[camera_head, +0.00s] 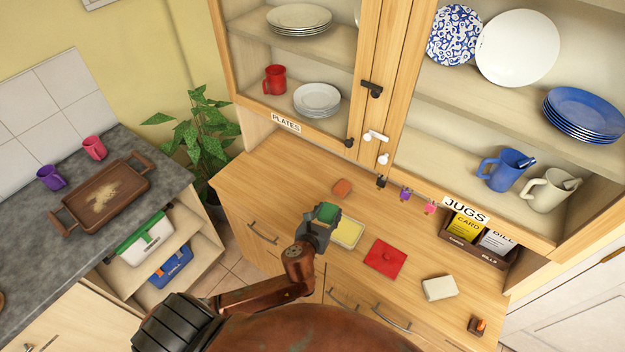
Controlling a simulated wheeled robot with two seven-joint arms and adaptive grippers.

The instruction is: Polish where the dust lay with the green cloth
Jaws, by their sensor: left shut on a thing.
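My left gripper (321,219) is shut on a green cloth (326,212), held at the front part of the wooden counter (290,190). Its fingers hide part of the cloth, and I cannot tell if the cloth touches the counter. A yellow, pale-edged flat item (347,235) lies just right of the gripper, partly covered by it. A brown wooden tray (134,166) with two handles stands on the grey worktop at the left, with a pale dusty patch (105,197) on its floor. My right gripper is not in view.
A red flat item (386,258), a cream block (440,288) and an orange-brown piece (342,187) lie on the counter. A box of cards (474,251) stands at the right. Cabinet doors (372,90) and hanging hooks rise behind. A purple mug (51,177) stands near the tray.

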